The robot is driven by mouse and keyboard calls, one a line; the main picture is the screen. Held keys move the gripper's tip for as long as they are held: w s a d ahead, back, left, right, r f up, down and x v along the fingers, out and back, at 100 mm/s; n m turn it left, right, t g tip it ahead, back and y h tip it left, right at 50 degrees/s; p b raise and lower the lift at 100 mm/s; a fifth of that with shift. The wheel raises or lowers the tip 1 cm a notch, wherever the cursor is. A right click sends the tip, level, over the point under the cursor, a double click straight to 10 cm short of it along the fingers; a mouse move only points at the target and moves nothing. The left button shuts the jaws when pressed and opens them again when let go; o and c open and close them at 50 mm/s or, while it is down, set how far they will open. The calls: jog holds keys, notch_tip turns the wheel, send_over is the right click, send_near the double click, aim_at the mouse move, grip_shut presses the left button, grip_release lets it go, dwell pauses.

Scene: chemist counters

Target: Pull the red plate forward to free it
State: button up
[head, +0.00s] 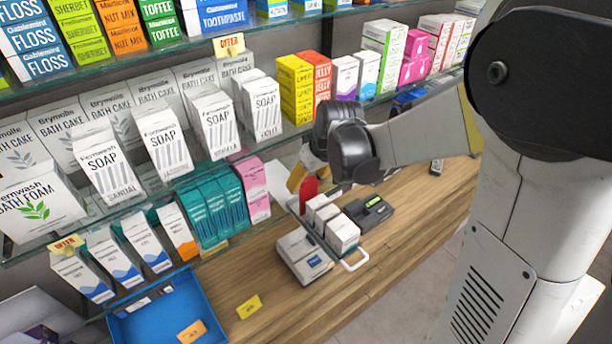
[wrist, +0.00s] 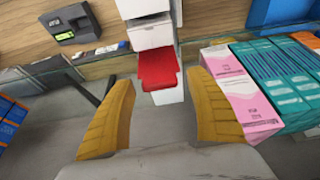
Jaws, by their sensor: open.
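The red plate (head: 309,191) stands upright at the end of a short row of small white boxes (head: 335,225). In the wrist view the red plate (wrist: 157,68) lies against the nearest white box (wrist: 150,33), with its lower edge towards me. My gripper (wrist: 160,82) is open, with one yellow finger on each side of the plate and visible gaps between. In the head view my gripper (head: 302,180) is at the plate's back end, partly hidden by my wrist. Whether a finger touches the plate cannot be told.
The row stands on a narrow rack with a white front handle (head: 355,262), above a wooden counter (head: 240,285). Pink (head: 254,188) and teal cartons (head: 212,207) stand close by on a glass shelf.

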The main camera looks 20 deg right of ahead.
jog(key=shift+s, duration=0.15)
jog(key=c, duration=1.4)
jog(key=shift+s+d, duration=0.2)
jog(key=shift+s, duration=0.45)
jog(key=shift+s+d, duration=0.25)
jog(key=shift+s, duration=0.4)
jog(key=shift+s+d, duration=0.2)
jog(key=shift+s, duration=0.45)
grip_shut()
jog(key=shift+w, duration=0.1)
jog(key=o, duration=1.4)
grip_release()
jog(key=shift+w+a, duration=0.1)
jog(key=shift+w, duration=0.1)
jog(key=v, duration=1.2)
